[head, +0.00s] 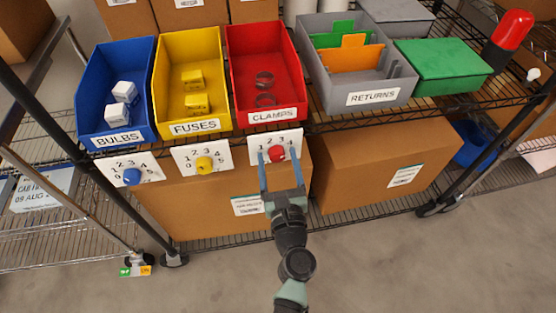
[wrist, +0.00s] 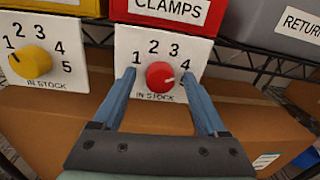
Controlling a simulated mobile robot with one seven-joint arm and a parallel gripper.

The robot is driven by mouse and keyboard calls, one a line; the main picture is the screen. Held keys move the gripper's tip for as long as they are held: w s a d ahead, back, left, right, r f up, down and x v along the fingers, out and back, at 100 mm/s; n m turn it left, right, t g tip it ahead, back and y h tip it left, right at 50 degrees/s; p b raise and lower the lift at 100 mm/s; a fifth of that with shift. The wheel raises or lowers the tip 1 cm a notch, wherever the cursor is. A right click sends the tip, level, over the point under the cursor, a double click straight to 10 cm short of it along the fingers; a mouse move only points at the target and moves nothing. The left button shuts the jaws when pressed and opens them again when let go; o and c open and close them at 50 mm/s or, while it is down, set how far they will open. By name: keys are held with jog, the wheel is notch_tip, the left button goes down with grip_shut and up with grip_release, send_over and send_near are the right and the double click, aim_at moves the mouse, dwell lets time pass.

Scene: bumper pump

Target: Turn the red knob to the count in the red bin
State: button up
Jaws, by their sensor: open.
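The red knob (head: 277,153) sits on a white numbered plate (wrist: 125,40) below the red bin (head: 238,98), labelled CLAMPS. In the wrist view, the red knob (wrist: 158,76) has a pale mark towards its lower right. The numbers 1 to 4 show around it; my fingers cover the plate's lower sides. Two dark red ring-like clamps (head: 265,79) lie in the red bin, one nearer the front. My gripper (head: 277,156) is open, with one finger on each side of the knob. Gaps show between fingers and knob in the wrist view (wrist: 159,80).
A yellow knob (head: 205,163) and a blue knob (head: 132,176) are on similar plates to the left. Above are the yellow bin (head: 213,40), blue bin (head: 90,85) and grey returns bin (head: 400,92). Cardboard boxes (head: 190,205) stand behind and below the plates.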

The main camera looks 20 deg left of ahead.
grip_shut()
dwell(0.3)
jog(key=shift+n+b, duration=0.35)
jog(key=shift+n, duration=0.05)
jog(key=shift+f+n+b, duration=0.2)
jog(key=shift+n+b, duration=0.6)
jog(key=shift+n, duration=0.2)
jog(key=n+b, duration=0.4)
jog(key=n, duration=0.1)
jog(key=shift+y, duration=0.3)
jog(key=n+b, duration=0.4)
jog(key=n, duration=0.1)
jog(key=shift+f+n, duration=0.15)
jog(key=shift+n, duration=0.25)
jog(key=shift+n+b, duration=0.85)
jog(key=shift+n, duration=0.45)
jog(key=shift+y, duration=0.3)
